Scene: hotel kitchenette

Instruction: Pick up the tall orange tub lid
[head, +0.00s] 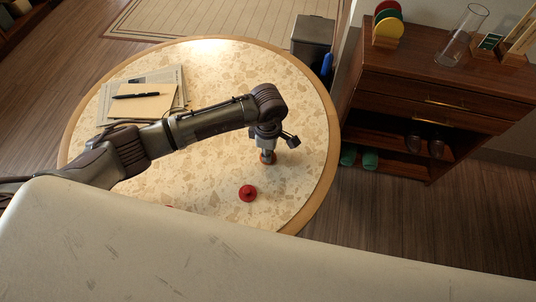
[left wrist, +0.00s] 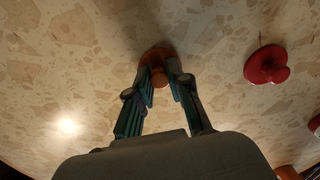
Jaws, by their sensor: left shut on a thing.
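The orange tub lid (head: 269,160) is at the right part of the round speckled table (head: 205,178), under my left gripper (head: 267,153). In the left wrist view the orange lid (left wrist: 155,54) lies between the fingertips, with its knob toward me. My left gripper (left wrist: 164,84) is shut on the lid's knob, pointing down. Part of the lid is hidden by the fingers. I cannot tell whether the lid touches the table. My right gripper is not in view.
A red lid with a knob (head: 248,193) lies close by, also in the left wrist view (left wrist: 265,66). Papers and an envelope with a pen (head: 135,95) lie at the table's far left. A dark bin (head: 312,42) and a wooden cabinet (head: 440,85) stand beyond the table's right edge.

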